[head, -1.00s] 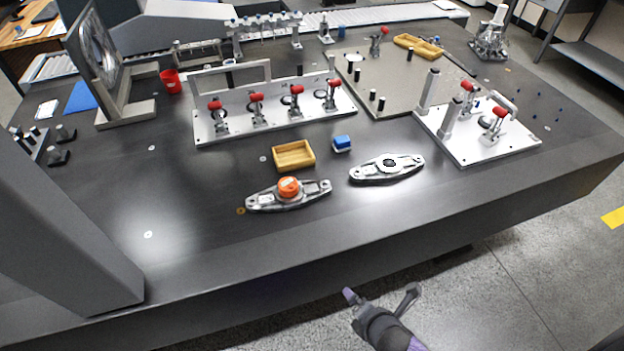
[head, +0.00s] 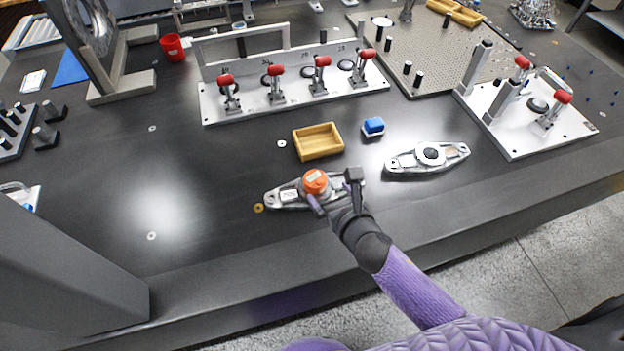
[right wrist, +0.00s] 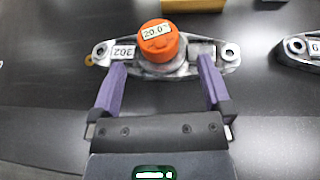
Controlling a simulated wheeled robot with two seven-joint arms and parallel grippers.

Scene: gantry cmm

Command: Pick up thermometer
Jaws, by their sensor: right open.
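The thermometer (head: 315,181) is an orange round puck with a white label. It sits on top of a grey metal casting (head: 287,196) near the front of the dark table. In the right wrist view, the thermometer (right wrist: 160,41) shows a label reading about 20.0. My right gripper (head: 335,192) is open at the near side of the thermometer. In the right wrist view its purple fingers (right wrist: 161,82) are spread to either side, just short of the puck, with the tips over the casting. My left gripper is not in view.
A yellow tray (head: 318,142) lies behind the casting, with a blue block (head: 373,126) beside it. A second casting (head: 428,157) lies to the right. A clamp fixture (head: 290,90) stands farther back. The table (head: 170,190) is clear to the left.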

